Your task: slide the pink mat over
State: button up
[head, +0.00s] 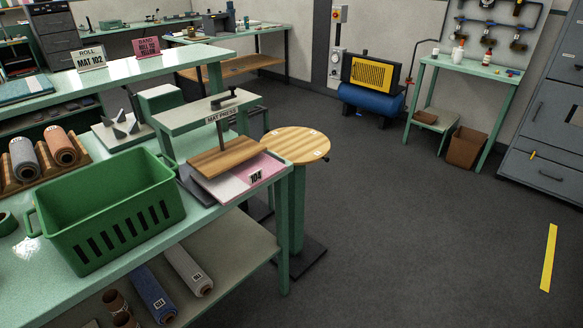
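The pink mat (262,169), marked 104, lies flat at the right end of the green bench, at the mat press (200,116). The press's wooden board (226,153) covers its back left part. A pale grey-white area (222,186) shows beside the pink one at the front left; I cannot tell whether it is part of the same mat. A round wooden-topped stand (297,144) is just beyond the mat's right side. My gripper is not in view.
A green basket (108,211) stands on the bench left of the press. Rolls (62,146) lie in a wooden rack behind it. More rolls (188,270) lie on the lower shelf (225,246). The dark floor (420,240) to the right is open.

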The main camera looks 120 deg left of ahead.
aim_at(231, 185)
jog(key=u, duration=4.1)
